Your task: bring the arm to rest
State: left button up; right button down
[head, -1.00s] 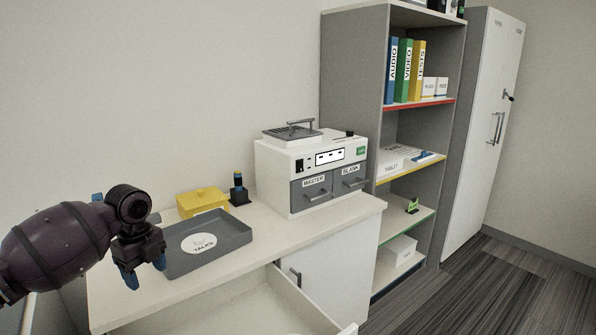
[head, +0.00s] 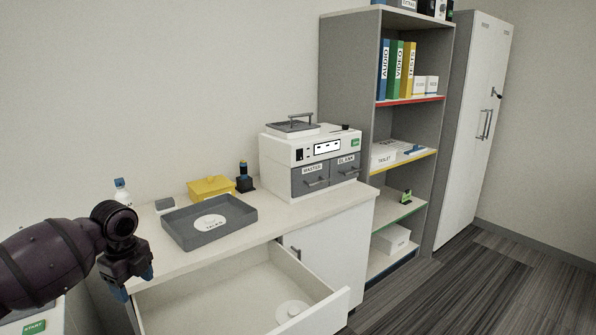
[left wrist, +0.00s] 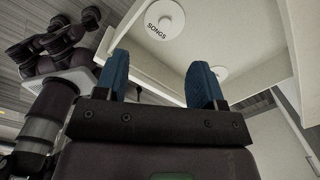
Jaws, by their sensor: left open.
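My left gripper (head: 136,282) is at the lower left of the head view, in front of the counter's left end. It is open and empty; its two blue fingers stand apart in the left wrist view (left wrist: 162,80). The open drawer (head: 190,303) is to its right, with a white disc (head: 291,309) lying inside. My right gripper is not in view.
A grey tray (head: 178,232) with a TALKS disc (head: 210,223) stands on the counter, before a yellow box (head: 211,188). A white machine (head: 278,155) with MASTER and BLANK drawers stands to the right. Shelves (head: 364,100) and a cabinet (head: 470,130) stand beyond. Floor at right is clear.

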pick_arm(q)
jog(key=s+a+f+n+t, duration=0.2)
jog(key=s+a+f+n, duration=0.3)
jog(key=f, duration=0.4)
jog(key=s+a+f+n+t, duration=0.2)
jog(key=s+a+f+n, duration=0.1)
jog(key=s+f, duration=0.45)
jog(key=s+a+f+n+t, duration=0.1)
jog(key=s+a+n+t, duration=0.1)
jog(key=s, duration=0.8)
jog(key=s+a+f+n+t, duration=0.1)
jog(key=s+n+t, duration=0.15)
jog(key=s, duration=0.75)
jog(key=d+f+n+t, duration=0.1)
jog(key=d+n, duration=0.3)
jog(key=d, duration=0.6)
jog(key=d+f+n+t, duration=0.1)
jog(key=d+f+n, duration=0.3)
jog(key=d, duration=0.5)
jog(key=shift+w+d+f, duration=0.15)
jog(key=shift+d+f, duration=0.15)
jog(key=shift+d, duration=0.1)
jog(key=shift+n, duration=0.25)
